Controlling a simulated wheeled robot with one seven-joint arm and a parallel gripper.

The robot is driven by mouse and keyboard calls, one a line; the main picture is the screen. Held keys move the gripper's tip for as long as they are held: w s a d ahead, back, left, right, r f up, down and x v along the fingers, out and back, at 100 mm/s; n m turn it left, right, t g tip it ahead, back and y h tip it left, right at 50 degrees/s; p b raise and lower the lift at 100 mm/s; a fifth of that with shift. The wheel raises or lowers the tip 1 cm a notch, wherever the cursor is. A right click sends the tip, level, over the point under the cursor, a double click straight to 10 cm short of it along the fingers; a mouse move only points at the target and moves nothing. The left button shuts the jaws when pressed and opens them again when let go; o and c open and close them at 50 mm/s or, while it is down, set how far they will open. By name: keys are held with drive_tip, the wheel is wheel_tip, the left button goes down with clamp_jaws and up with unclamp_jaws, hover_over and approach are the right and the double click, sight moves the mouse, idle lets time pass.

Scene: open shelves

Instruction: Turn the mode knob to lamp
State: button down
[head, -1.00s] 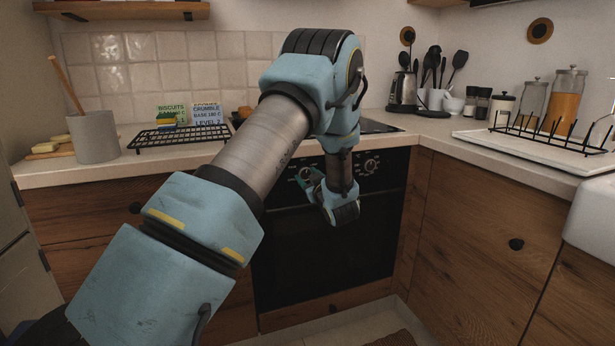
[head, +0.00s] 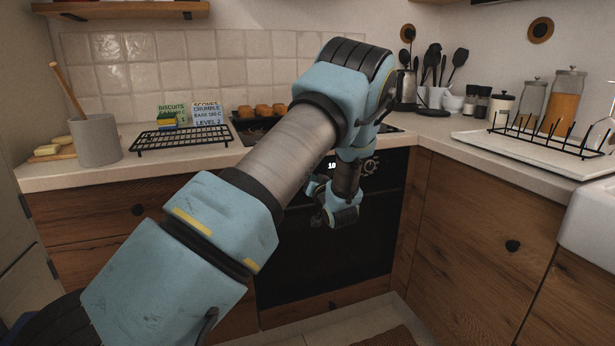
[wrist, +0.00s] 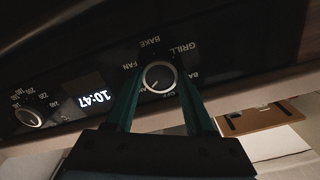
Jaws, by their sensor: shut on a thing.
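The mode knob (wrist: 158,77) is a round dark knob with a pale rim on the black oven panel, seen upside down in the wrist view. Its white mark points down-left in that picture, between the words FAN and OFF; any label there is hidden by a finger. My gripper (wrist: 159,82) has its teal fingers on both sides of the knob and is shut on it. In the head view my gripper (head: 320,195) is at the left of the oven panel and hides this knob.
A temperature knob (wrist: 29,117) with numbers sits beside the display (wrist: 95,99) reading 10:47; it also shows in the head view (head: 370,167). Above the oven front (head: 340,260) are the counter, a black rack (head: 180,139), recipe cards (head: 207,115) and a tray of buns (head: 262,110).

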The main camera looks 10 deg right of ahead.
drive_tip(key=shift+m, duration=0.3)
drive_tip(key=shift+c, duration=1.3)
unclamp_jaws()
drive_tip(key=shift+s, duration=0.1)
drive_tip(key=s+d+b, duration=0.1)
drive_tip(key=s, duration=0.9)
drive_tip(key=shift+s+d, duration=0.2)
drive_tip(key=shift+s, duration=0.1)
